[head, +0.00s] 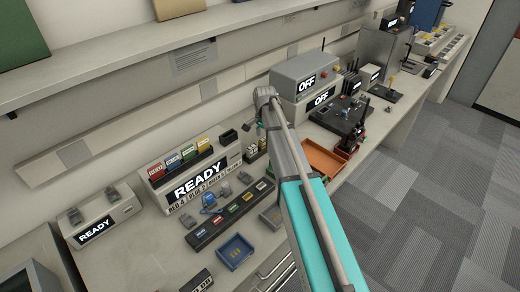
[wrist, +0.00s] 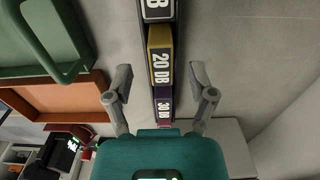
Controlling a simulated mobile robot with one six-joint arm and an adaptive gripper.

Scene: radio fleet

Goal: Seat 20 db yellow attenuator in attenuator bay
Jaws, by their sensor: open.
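The 20 dB yellow attenuator (wrist: 160,58) is a block with a yellow side and a dark face marked "20 DB". It stands in a dark narrow rack, in a line between a white-labelled block (wrist: 158,10) and a purple "30 DB" block (wrist: 163,104). My gripper (wrist: 160,82) is open. Its two fingers are apart on either side of the rack line, near the lower end of the yellow block, with nothing visible held. I cannot identify the attenuator bay with certainty in either view.
An orange tray (head: 322,158) lies right of my arm and also shows in the wrist view (wrist: 62,98), beside a green tray (wrist: 45,42). A "READY" unit (head: 200,182), a black slotted strip (head: 228,217) and a blue tray (head: 235,252) stand left. Grey "OFF" units (head: 306,72) stand behind.

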